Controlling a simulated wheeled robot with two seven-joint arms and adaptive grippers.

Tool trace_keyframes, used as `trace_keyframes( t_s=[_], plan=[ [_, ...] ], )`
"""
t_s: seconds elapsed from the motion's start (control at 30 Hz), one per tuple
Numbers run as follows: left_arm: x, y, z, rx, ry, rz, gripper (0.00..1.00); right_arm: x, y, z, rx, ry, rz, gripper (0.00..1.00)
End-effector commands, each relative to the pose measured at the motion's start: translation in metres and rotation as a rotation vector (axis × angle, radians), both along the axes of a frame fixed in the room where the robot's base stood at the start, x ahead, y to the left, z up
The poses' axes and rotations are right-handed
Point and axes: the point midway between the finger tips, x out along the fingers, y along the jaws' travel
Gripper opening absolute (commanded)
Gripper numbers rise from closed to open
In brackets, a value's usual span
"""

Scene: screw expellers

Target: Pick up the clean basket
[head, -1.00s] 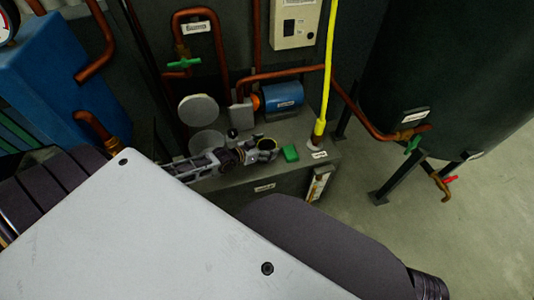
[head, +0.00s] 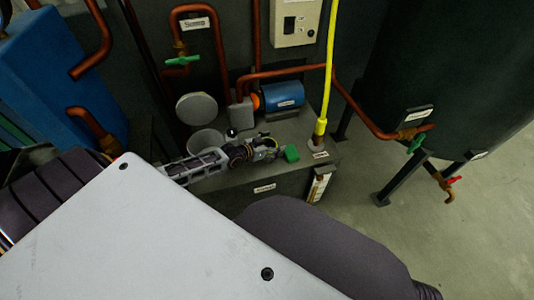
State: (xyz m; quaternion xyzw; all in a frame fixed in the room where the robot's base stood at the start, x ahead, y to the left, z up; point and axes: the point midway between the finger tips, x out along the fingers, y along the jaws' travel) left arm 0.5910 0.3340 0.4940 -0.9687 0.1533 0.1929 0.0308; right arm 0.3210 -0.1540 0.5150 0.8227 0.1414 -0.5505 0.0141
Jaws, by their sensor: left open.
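My left gripper (head: 272,149) is open over the top of the grey tank (head: 225,181), just left of a small green block (head: 291,153). A thin curved yellow-green edge (head: 264,136) shows close against the gripper. It is mostly hidden, and I cannot tell whether it is the clean basket or part of the gripper. A round opening (head: 204,138) with its grey round lid (head: 197,108) raised lies behind my left arm; no basket can be made out in it. My right gripper is not in view.
A blue motor (head: 283,95) and copper pipes (head: 278,71) stand behind the gripper. A yellow upright pipe (head: 329,70) rises to its right. A large dark vessel (head: 440,60) stands at the right. The floor (head: 400,235) at lower right is clear.

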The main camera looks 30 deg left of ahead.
Motion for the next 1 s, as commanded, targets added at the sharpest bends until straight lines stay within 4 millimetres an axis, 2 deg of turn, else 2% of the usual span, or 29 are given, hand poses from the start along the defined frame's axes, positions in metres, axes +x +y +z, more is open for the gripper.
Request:
trace_keyframes(
  t_s=[0.13, 0.47, 1.0],
  plan=[
    [-0.0001, -0.0001, 0.0000, 0.000, 0.000, 0.000, 0.81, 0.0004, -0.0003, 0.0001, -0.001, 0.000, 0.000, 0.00],
    [-0.0001, 0.0000, -0.0001, 0.000, 0.000, 0.000, 0.39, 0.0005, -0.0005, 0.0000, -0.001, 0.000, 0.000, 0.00],
    [0.0000, -0.0001, 0.0068, 0.000, -0.001, 0.000, 0.38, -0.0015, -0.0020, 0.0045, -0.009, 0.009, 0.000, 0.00]
  ],
)
